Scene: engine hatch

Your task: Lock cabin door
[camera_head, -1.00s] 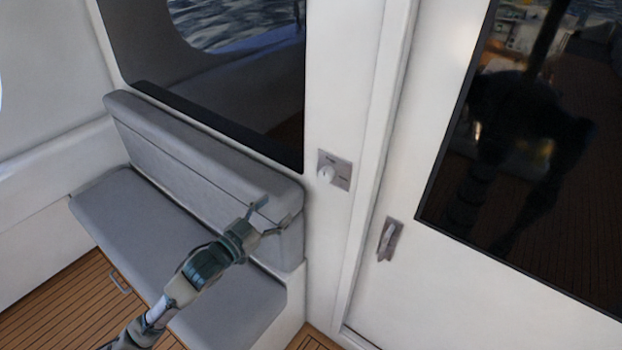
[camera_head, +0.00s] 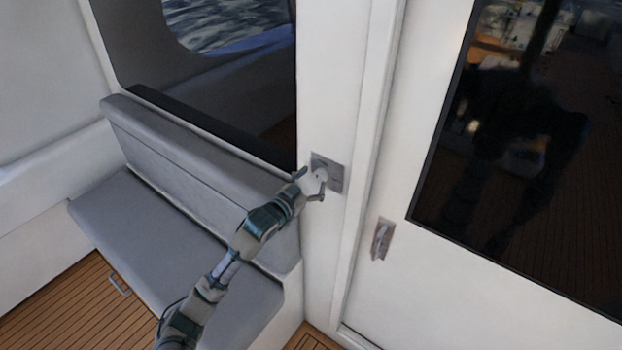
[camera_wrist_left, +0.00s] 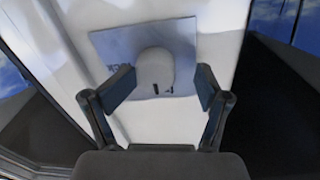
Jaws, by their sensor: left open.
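The lock is a pale round knob (camera_head: 321,175) on a grey metal plate (camera_head: 336,178), fixed to the white post left of the cabin door. My left gripper (camera_head: 313,184) is at the knob, its fingers open. In the left wrist view the knob (camera_wrist_left: 155,70) sits between the two spread fingers (camera_wrist_left: 162,86), with a gap on each side. The plate (camera_wrist_left: 188,37) shows behind it. The white cabin door (camera_head: 440,290) with its dark window appears closed, and its small recessed handle (camera_head: 382,239) is lower right of the knob. My right gripper is not in view.
A grey cushioned bench (camera_head: 180,230) stands at the left, below a dark window (camera_head: 225,80). The white door frame (camera_head: 372,130) stands out between the lock post and the door. Wooden decking (camera_head: 75,305) shows at lower left.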

